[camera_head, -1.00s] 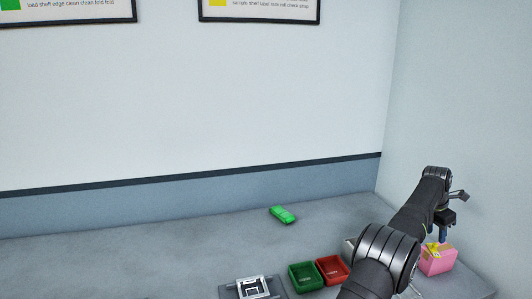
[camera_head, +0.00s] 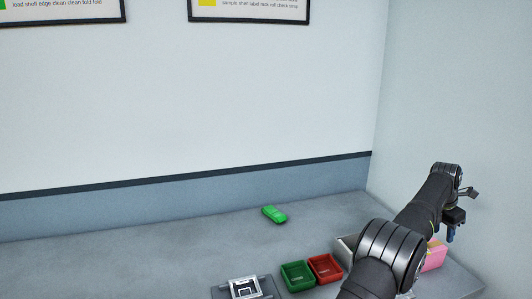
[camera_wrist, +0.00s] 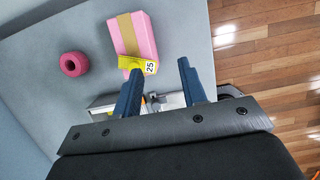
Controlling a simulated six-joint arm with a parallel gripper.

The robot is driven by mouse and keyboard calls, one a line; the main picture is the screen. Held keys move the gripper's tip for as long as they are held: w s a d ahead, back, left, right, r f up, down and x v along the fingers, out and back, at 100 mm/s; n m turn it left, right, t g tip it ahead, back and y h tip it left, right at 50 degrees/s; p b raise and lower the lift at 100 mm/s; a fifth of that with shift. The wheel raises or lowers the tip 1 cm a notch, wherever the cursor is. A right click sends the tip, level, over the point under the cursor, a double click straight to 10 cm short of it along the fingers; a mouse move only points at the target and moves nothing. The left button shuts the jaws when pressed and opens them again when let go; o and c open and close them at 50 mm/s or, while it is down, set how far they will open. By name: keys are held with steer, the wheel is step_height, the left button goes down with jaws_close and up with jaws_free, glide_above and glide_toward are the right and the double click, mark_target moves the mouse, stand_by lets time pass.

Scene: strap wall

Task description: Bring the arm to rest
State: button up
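My gripper (camera_wrist: 159,88) is open in the wrist view, its two blue fingers apart with nothing held between them. In the head view my gripper (camera_head: 451,234) is at the far right, beside the pink box, and its fingers are small there. The pink box (camera_wrist: 146,35) has a tan strip on top and a yellow tag (camera_wrist: 138,64) marked 25 at its near end, ahead of the fingertips. In the head view the pink box (camera_head: 435,257) is partly hidden behind my arm.
A pink ring (camera_wrist: 74,64) lies left of the box in the wrist view. A green bin (camera_head: 297,275), a red bin (camera_head: 325,268), a grey fixture (camera_head: 244,288) and a green car-shaped object (camera_head: 275,214) are on the table. Wooden floor (camera_wrist: 268,40) shows beyond the table edge.

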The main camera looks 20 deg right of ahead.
steer(key=s+r, duration=0.4)
steer(key=s, duration=0.2)
steer(key=s+a+f+n, duration=0.1)
steer(key=a+f, duration=0.1)
steer(key=a, duration=0.7)
steer(key=s+a+f+n, duration=0.2)
steer(key=a+f, duration=0.1)
steer(key=a, duration=0.7)
steer(key=s+a+f+n+t, duration=0.1)
steer(key=a+f, duration=0.2)
steer(key=a, duration=0.7)
steer(key=shift+s, duration=0.15)
steer(key=shift+d, duration=0.1)
steer(key=w+d+r, duration=0.2)
steer(key=d, duration=0.5)
steer(key=w+d+r+m, duration=0.1)
steer(key=d+r, duration=0.1)
steer(key=d, duration=0.6)
steer(key=shift+w+d+r+m, duration=0.25)
steer(key=shift+w+r+m, duration=0.05)
steer(key=shift+w+r, duration=0.1)
